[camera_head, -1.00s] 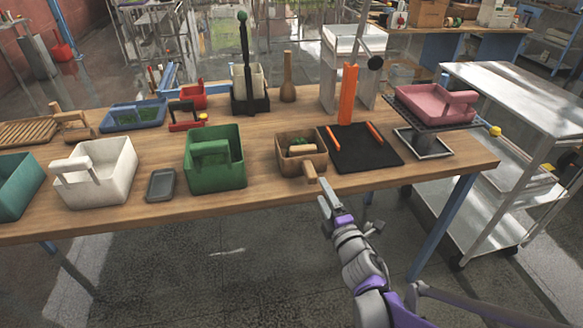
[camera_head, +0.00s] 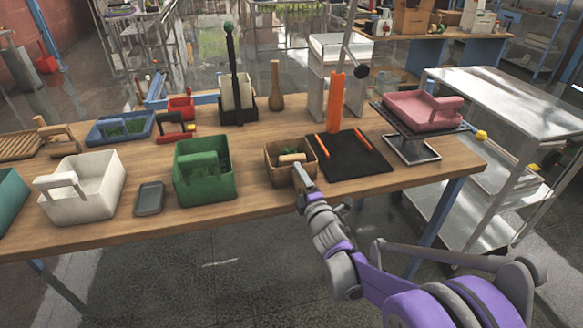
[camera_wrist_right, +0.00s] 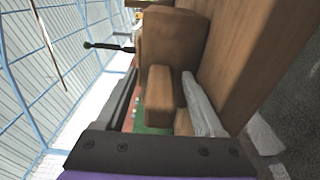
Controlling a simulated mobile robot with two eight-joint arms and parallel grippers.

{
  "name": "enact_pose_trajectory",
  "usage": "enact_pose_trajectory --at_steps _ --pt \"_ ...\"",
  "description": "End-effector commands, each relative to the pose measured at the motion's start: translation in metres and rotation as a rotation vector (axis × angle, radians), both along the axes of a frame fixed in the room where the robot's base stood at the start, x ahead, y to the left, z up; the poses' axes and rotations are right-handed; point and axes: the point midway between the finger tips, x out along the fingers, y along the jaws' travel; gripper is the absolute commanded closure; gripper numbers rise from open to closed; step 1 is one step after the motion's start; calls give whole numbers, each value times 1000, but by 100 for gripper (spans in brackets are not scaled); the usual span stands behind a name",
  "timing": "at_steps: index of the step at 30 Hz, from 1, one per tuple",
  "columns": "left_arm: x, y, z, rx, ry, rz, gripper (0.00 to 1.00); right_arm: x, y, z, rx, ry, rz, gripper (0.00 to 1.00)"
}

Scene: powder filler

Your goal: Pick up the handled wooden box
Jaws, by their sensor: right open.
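The handled wooden box (camera_head: 271,172) stands on the workbench, left of a black mat, with some green content inside. Its handle shows as a light wooden bar (camera_head: 291,158) in the head view. My right gripper (camera_head: 302,174) is at the box's front right corner and covers part of it. In the right wrist view the brown wooden handle (camera_wrist_right: 159,98) lies between the two open fingers, with a gap visible on the left side. Contact on the right side cannot be told. My left gripper is not in view.
A green handled box (camera_head: 190,190) stands left of the wooden box, with a grey tray (camera_head: 149,198) and a white box (camera_head: 105,195) beyond. The black mat (camera_head: 350,163) with orange sticks lies right. A pink box (camera_head: 415,112) sits on a stand farther right.

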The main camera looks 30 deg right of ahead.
Motion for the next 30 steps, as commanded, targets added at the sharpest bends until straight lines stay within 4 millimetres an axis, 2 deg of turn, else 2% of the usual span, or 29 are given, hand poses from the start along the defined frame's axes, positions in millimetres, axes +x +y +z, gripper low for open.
enact_pose_trajectory --at_steps 1,12,13,26,30 --pt "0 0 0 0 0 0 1 0 0 0 0 0 0 30" --pt "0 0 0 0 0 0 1 0 0 0 0 0 0 97" --pt "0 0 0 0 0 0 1 0 0 0 0 0 0 100" --pt "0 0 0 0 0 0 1 0 0 1 1 -1 1 100" --pt "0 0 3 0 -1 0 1 -1 0 12 1 -2 1 100"
